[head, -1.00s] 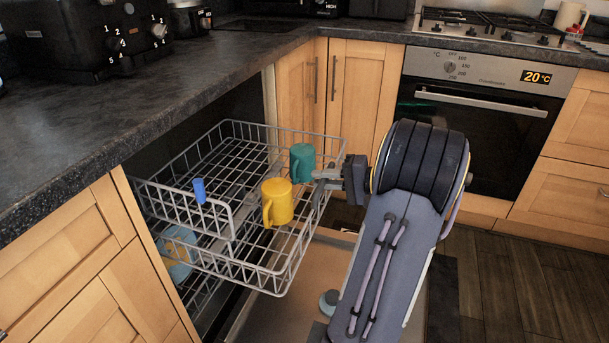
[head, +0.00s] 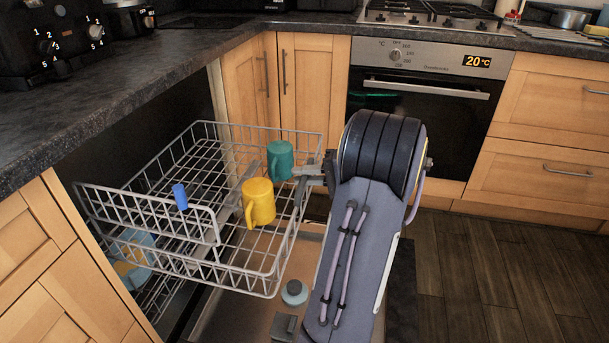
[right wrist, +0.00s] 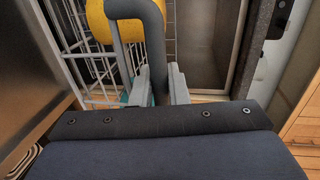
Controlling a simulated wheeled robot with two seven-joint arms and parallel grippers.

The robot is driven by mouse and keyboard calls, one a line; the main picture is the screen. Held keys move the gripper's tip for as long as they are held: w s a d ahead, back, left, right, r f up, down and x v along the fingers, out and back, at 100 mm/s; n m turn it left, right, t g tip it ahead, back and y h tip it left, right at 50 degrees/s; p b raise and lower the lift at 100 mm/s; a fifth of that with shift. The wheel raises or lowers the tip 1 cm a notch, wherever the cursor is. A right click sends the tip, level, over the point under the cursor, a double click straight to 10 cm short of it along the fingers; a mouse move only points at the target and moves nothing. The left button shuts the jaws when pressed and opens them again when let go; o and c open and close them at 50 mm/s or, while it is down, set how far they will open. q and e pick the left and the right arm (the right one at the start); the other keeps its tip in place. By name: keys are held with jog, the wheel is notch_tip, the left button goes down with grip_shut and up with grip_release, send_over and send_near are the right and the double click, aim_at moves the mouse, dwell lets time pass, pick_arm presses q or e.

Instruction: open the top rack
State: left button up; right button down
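The top rack (head: 247,281) is a grey wire basket slid out of the dishwasher under the counter. My right gripper (head: 308,172) is at the rack's right edge beside the teal mug. In the right wrist view, a thick grey bar of the rack (right wrist: 160,55) runs between its fingers (right wrist: 160,90), which look closed on it. The left gripper is not in view.
The dishwasher door (head: 240,318) lies open below the rack. A lower rack (head: 160,298) holds dishes. The dark counter (head: 110,105) overhangs at left. An oven (head: 430,105) stands behind my right arm. Floor at right is clear.

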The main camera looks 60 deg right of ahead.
jog(key=c, duration=1.7)
grip_release()
jog(key=shift+c, duration=0.2)
jog(key=p+v, duration=0.2)
jog(key=v, duration=0.5)
jog(key=shift+s, duration=0.35)
jog(key=shift+s+d, duration=0.1)
jog(key=shift+d, duration=0.05)
